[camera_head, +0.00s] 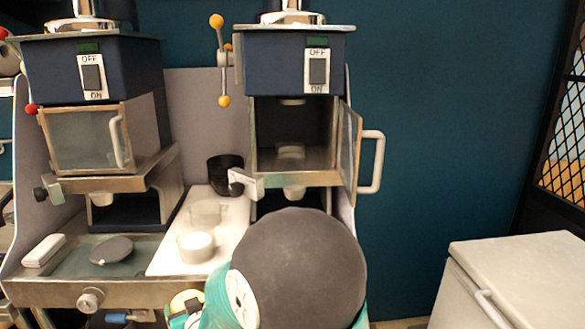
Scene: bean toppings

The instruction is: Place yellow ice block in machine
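Two dark blue machines with OFF/ON switches stand side by side. The right machine (296,63) has its glass door (349,150) swung open to the right, and its chamber (290,130) shows no yellow block. The left machine (92,72) has its glass door (85,138) shut. I cannot make out a yellow ice block for certain; a small pale yellow patch at the bottom, beside my arm, is too cut off to identify. My arm's large dark round joint fills the lower middle. My gripper does not show.
A white board (172,262) holds a white cup (196,246) and a clear container (205,213). A black cup (225,172) stands behind them. A dark round lid (111,250) lies at left. A closed white chest (525,270) stands at right, before a black mesh panel (566,150).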

